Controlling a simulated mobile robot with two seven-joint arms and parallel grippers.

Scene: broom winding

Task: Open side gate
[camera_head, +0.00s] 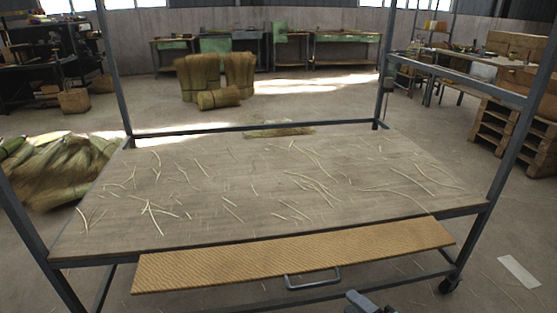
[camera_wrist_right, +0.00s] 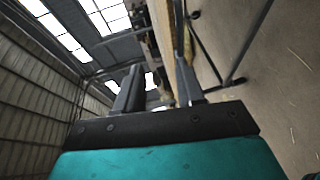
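The side gate (camera_head: 300,256) is a long tan ribbed panel along the near side of the wheeled table cart. It lies below the tabletop edge and slants outward toward me. A grey bar handle (camera_head: 313,281) sits at the middle of its lower edge. My right gripper (camera_head: 362,300) shows only partly at the bottom edge, below and right of the handle and apart from it. In the right wrist view its two fingers (camera_wrist_right: 158,85) stand apart, with nothing clearly held between them. A tan strip, perhaps the gate edge, shows beyond them. My left gripper is not in view.
The tabletop (camera_head: 235,185) carries scattered straw. Metal posts (camera_head: 510,150) rise at the cart's corners. A straw heap (camera_head: 55,170) lies at left, and straw bundles (camera_head: 215,75) stand behind. Wooden crates (camera_head: 510,120) are at right. The floor near the cart is mostly clear.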

